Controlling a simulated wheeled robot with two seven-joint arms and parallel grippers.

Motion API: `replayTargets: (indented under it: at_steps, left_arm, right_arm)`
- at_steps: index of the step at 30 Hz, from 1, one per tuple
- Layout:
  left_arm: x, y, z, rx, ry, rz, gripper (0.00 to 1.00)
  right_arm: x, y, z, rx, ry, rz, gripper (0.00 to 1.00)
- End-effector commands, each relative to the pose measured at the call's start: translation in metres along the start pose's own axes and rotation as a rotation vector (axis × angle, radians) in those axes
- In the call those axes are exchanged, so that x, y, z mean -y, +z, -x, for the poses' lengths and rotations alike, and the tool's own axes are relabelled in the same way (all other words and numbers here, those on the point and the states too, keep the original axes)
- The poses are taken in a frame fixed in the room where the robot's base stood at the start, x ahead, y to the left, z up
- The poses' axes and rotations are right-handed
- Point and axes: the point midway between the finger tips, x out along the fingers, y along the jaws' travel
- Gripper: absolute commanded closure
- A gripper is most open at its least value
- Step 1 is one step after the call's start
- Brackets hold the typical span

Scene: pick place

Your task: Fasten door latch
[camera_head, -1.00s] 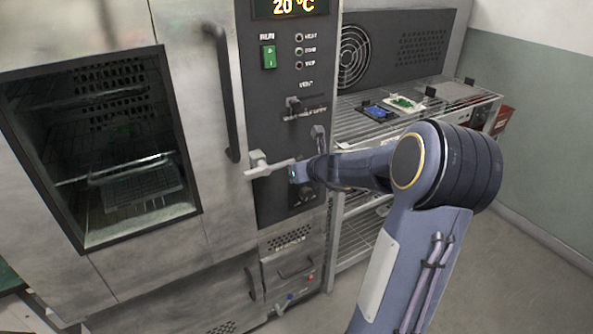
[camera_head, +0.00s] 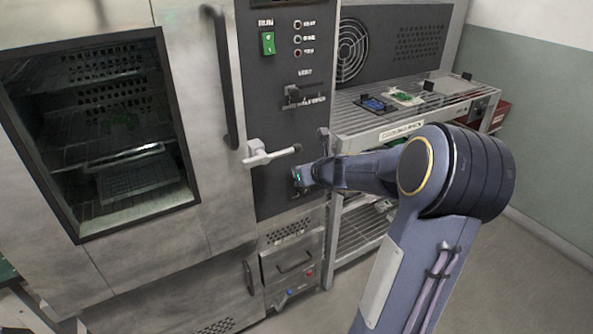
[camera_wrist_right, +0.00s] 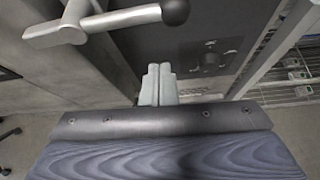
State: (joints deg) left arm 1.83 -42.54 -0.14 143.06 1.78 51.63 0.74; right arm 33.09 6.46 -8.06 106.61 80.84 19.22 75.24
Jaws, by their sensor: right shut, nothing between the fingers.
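The door latch (camera_head: 268,153) is a light metal lever with a dark ball end. It lies nearly level across the seam between the oven door (camera_head: 208,120) and the dark control panel (camera_head: 287,120). The latch also shows at the top left of the right wrist view (camera_wrist_right: 110,20). My right gripper (camera_head: 299,178) is just below and right of the ball end, in front of the panel. In the right wrist view its fingers (camera_wrist_right: 158,72) are together and empty, apart from the latch in the picture. The door appears flush with the panel. My left gripper is not in view.
A long dark vertical handle (camera_head: 222,78) is on the door. A small knob (camera_head: 293,93) and green switch (camera_head: 268,43) are on the panel. A wire rack (camera_head: 420,112) with small boards stands to the right. Open floor lies at the lower right.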

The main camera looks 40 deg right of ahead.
Motion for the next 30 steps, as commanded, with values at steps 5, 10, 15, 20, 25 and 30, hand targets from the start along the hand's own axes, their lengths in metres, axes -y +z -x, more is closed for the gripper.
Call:
replayTargets:
  at_steps: [5,10,15,20,25,30]
  left_arm:
    - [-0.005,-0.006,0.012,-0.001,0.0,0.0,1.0]
    - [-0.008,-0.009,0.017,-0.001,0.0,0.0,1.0]
    - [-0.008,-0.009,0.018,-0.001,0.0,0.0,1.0]
    - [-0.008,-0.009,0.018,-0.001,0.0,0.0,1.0]
    - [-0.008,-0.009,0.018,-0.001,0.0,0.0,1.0]
    - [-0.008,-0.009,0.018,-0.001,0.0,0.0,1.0]
  right_arm:
    - [-0.002,0.004,0.041,0.001,-0.002,-0.001,1.0]
    - [-0.003,0.003,0.066,0.0,-0.001,-0.001,1.0]
    - [-0.003,0.001,0.077,-0.002,-0.001,-0.002,1.0]
    - [-0.003,0.001,0.078,-0.002,-0.001,-0.002,1.0]
    - [-0.003,0.001,0.077,-0.002,-0.001,-0.002,1.0]
    - [-0.003,0.001,0.077,-0.002,-0.001,-0.002,1.0]
